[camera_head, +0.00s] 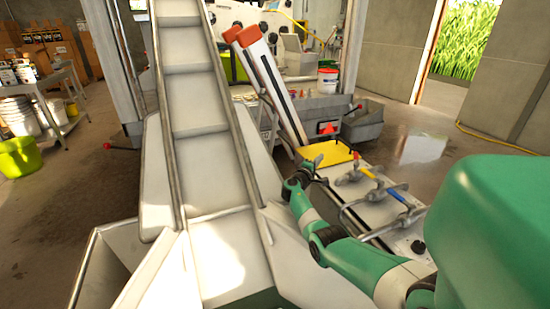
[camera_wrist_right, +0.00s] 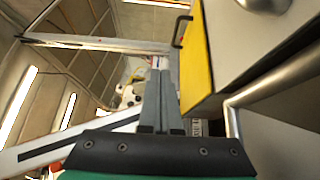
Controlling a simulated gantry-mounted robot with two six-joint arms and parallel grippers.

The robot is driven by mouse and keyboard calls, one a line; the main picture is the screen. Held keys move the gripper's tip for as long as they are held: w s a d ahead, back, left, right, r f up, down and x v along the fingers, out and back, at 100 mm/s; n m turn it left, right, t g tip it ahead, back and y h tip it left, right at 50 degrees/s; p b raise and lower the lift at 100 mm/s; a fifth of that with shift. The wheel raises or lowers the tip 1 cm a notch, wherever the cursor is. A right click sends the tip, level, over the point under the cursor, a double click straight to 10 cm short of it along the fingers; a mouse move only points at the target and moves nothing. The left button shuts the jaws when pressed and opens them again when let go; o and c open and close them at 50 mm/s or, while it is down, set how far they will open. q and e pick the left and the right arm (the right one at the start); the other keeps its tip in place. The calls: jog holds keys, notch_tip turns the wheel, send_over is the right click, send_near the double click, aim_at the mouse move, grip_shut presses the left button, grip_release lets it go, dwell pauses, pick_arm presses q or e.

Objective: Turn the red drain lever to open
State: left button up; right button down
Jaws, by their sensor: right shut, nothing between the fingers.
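Several metal valves sit on the white machine top (camera_head: 383,213) right of centre in the head view. A small red lever (camera_head: 356,155) stands on the far valve, and a blue handle (camera_head: 398,195) lies on the nearer one. My right gripper (camera_head: 319,165) is left of the red lever, beside the yellow plate (camera_head: 327,153), apart from the lever. In the right wrist view the gripper's fingers (camera_wrist_right: 160,75) are together and empty. The red lever cannot be made out there. My left gripper is not in view.
A metal pipe rail (camera_head: 350,217) runs along the machine's near side; it shows close at right in the wrist view (camera_wrist_right: 265,82). A large white conveyor chute (camera_head: 200,130) fills the centre. Another red-knobbed lever (camera_head: 108,146) is at left.

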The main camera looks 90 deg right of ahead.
aim_at(356, 159)
jog(key=shift+n+t, duration=0.3)
jog(key=shift+t, duration=0.2)
jog(key=s+a+p, duration=0.2)
jog(key=a+p, duration=0.1)
jog(key=s+a+p, duration=0.1)
jog(key=s+a, duration=0.1)
jog(key=shift+s+f+p, duration=0.1)
jog(key=shift+f+p, duration=0.25)
jog(key=shift+f, duration=0.05)
jog(key=shift+s+d, duration=0.15)
jog(key=shift+d, duration=0.2)
jog(key=b+x, duration=0.6)
jog(key=x, duration=0.2)
jog(key=shift+s+d+f, duration=0.15)
jog(key=shift+d, duration=0.1)
jog(key=s, duration=0.1)
jog(key=s+p, duration=0.1)
jog(key=s, duration=0.1)
jog(key=shift+s+a+r, duration=0.2)
jog(key=shift+s+r, duration=0.05)
jog(key=shift+r, duration=0.15)
jog(key=shift+s+a+p, duration=0.1)
jog(key=shift+s+p, duration=0.1)
jog(key=shift+p, duration=0.1)
jog(key=shift+s, duration=0.1)
